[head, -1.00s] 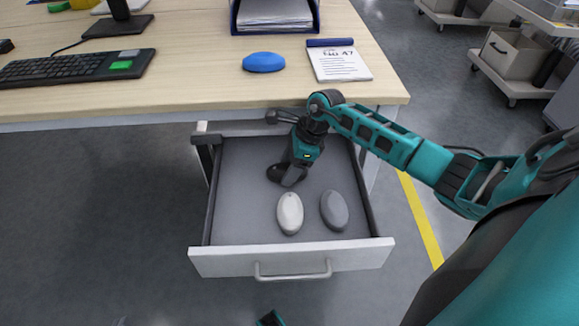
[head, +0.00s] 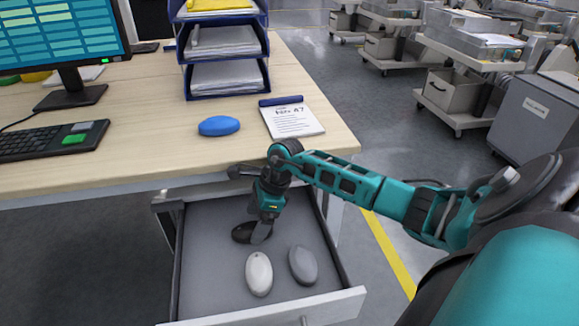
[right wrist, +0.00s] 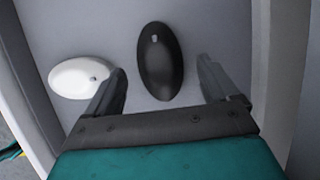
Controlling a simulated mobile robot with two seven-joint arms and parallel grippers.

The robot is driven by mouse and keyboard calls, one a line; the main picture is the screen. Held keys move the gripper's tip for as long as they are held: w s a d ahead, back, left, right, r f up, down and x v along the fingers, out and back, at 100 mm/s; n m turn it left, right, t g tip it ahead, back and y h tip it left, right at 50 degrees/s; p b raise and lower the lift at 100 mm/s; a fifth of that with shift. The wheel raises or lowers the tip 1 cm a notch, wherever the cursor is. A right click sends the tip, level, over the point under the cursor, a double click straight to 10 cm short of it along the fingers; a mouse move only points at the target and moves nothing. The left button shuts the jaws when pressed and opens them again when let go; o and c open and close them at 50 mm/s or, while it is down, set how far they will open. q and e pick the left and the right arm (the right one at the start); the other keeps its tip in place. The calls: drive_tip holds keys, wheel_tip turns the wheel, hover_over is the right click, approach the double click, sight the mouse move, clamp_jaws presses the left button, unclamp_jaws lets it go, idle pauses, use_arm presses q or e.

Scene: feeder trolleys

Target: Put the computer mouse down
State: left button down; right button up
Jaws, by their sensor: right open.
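A black computer mouse (head: 242,234) is in the open drawer (head: 200,262), partly hidden behind my right gripper (head: 261,230). In the right wrist view the black mouse (right wrist: 160,62) lies between the two spread fingers of my right gripper (right wrist: 164,85), with a gap on each side. It appears to rest on the drawer floor. A white mouse (head: 258,274) and a grey mouse (head: 303,265) lie nearer the drawer front. The white mouse also shows left of the fingers in the right wrist view (right wrist: 80,76). My left gripper is not in view.
A blue mouse (head: 219,126), a notepad (head: 292,120), a keyboard (head: 50,140), a monitor (head: 62,38) and a paper tray stack (head: 226,62) stand on the desk (head: 150,152) above the drawer. Trolleys (head: 465,85) stand on the floor behind at right.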

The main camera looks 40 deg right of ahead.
drive_tip(key=s+d, duration=0.2)
drive_tip(key=d, duration=0.1)
drive_tip(key=s+d, duration=0.2)
drive_tip(key=d, duration=0.2)
drive_tip(key=s+d+r+p, duration=0.1)
drive_tip(key=s+d, duration=0.1)
drive_tip(key=d, duration=0.1)
drive_tip(key=shift+s+d, duration=0.25)
drive_tip(key=shift+a, duration=0.1)
